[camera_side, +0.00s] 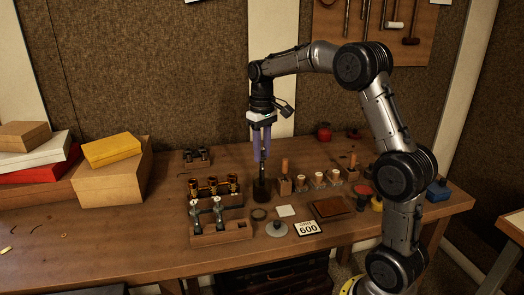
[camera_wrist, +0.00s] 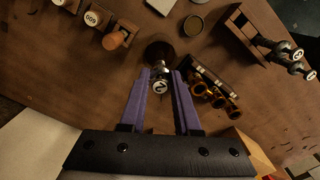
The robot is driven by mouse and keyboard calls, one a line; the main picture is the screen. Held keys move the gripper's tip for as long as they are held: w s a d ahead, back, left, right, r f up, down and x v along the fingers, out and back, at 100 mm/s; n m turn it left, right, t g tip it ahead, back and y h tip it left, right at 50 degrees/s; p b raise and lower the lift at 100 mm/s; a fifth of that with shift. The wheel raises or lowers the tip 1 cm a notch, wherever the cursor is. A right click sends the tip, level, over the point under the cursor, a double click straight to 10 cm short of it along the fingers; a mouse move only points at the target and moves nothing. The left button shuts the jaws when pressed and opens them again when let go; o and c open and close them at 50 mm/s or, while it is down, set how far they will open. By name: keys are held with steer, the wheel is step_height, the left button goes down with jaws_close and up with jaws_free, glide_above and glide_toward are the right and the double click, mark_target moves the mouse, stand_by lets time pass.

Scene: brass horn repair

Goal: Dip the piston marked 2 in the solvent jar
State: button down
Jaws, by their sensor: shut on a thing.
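My gripper (camera_side: 261,157), with purple fingers, points straight down above the dark solvent jar (camera_side: 261,192). It is shut on the piston marked 2 (camera_wrist: 160,88), whose numbered top faces the wrist camera between the fingertips (camera_wrist: 161,80). In the side view the dark piston (camera_side: 263,171) hangs upright, its lower end at the jar's mouth. I cannot tell how deep it reaches inside. The jar also shows in the wrist view (camera_wrist: 158,49), partly behind the piston.
Left of the jar stand a block with brass-topped valves (camera_side: 213,187) and a wooden rack (camera_side: 222,236) holding two other pistons. Wooden-handled tools in blocks (camera_side: 285,182) stand close on the right. A small round dish (camera_side: 259,214) lies in front. Boxes (camera_side: 110,185) fill the left.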

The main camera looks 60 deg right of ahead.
steer(key=shift+r, duration=0.1)
step_height(320, 180, up, 11)
stand_by(1.9)
stand_by(0.3)
steer(key=w+a+f+n, duration=0.1)
steer(key=w+a+f, duration=0.1)
steer(key=a, duration=0.7)
steer(key=w+a+f+n, duration=0.1)
steer(key=a+f, duration=0.3)
steer(key=a, duration=0.4)
steer(key=shift+w+a+n, duration=0.35)
steer(key=shift+a+n, duration=0.05)
steer(key=shift+n, duration=0.1)
